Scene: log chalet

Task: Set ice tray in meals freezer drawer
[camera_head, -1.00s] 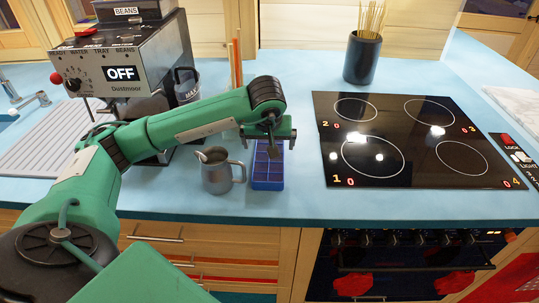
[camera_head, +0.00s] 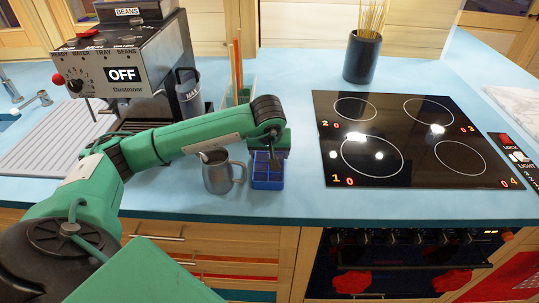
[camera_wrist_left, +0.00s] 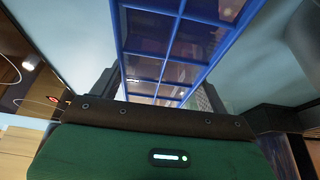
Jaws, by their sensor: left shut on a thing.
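The blue ice tray (camera_head: 268,185) lies on the light blue counter, right of a metal milk jug, its compartments facing up. My left gripper (camera_head: 271,152) is low over the tray's rear part, and its fingertips are mostly hidden in the head view. In the left wrist view the tray (camera_wrist_left: 166,50) runs between the two dark fingers (camera_wrist_left: 160,88), one along each side, and the gripper is shut on it. The tray looks still at counter level. My right gripper is in neither view. No open freezer drawer shows.
The milk jug (camera_head: 222,172) stands close to the tray's left. A coffee machine (camera_head: 125,70) is behind left, and a black hob (camera_head: 415,140) is to the right. A dark pot with sticks (camera_head: 362,58) stands at the back. Wooden drawers (camera_head: 215,245) and an oven (camera_head: 400,262) lie below the counter edge.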

